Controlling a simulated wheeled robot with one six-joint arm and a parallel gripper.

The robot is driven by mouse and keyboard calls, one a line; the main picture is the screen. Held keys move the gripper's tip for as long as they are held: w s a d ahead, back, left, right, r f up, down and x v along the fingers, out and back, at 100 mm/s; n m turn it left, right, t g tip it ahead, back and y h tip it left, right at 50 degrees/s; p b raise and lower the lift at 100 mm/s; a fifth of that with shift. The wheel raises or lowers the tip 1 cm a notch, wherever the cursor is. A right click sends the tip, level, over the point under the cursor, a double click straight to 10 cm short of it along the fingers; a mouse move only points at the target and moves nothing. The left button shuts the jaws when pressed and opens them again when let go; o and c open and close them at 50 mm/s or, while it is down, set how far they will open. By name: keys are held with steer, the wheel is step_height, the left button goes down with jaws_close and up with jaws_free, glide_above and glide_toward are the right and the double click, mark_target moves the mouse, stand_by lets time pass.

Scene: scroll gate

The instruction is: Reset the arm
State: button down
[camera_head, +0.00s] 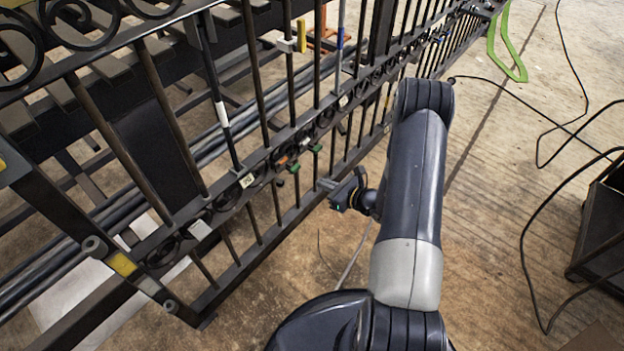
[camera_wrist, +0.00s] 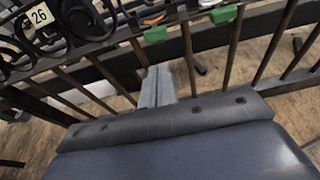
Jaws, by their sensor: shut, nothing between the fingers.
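My arm reaches from the bottom of the head view up and then folds back down to the left. My gripper (camera_head: 328,186) is shut and empty, with its tip close to the lower part of the dark metal gate (camera_head: 262,110). In the wrist view the shut fingers of my gripper (camera_wrist: 155,75) point at the gate bars, just below a green clip; I cannot tell whether they touch the gate. The gate has scrollwork, upright bars and a tag reading 26 (camera_wrist: 39,16).
Green clips (camera_wrist: 224,14) sit on the gate's rail. A bright green loop (camera_head: 508,45) hangs at the gate's far end. Black cables (camera_head: 545,150) lie on the floor at the right, near a dark box-like object (camera_head: 602,225). The brown floor right of my arm is mostly open.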

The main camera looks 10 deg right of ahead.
steer(key=v, duration=0.5)
steer(key=shift+s+d+r+p, duration=0.1)
steer(key=shift+s+d+p, duration=0.1)
steer(key=shift+s+p, duration=0.15)
steer(key=shift+w, duration=0.1)
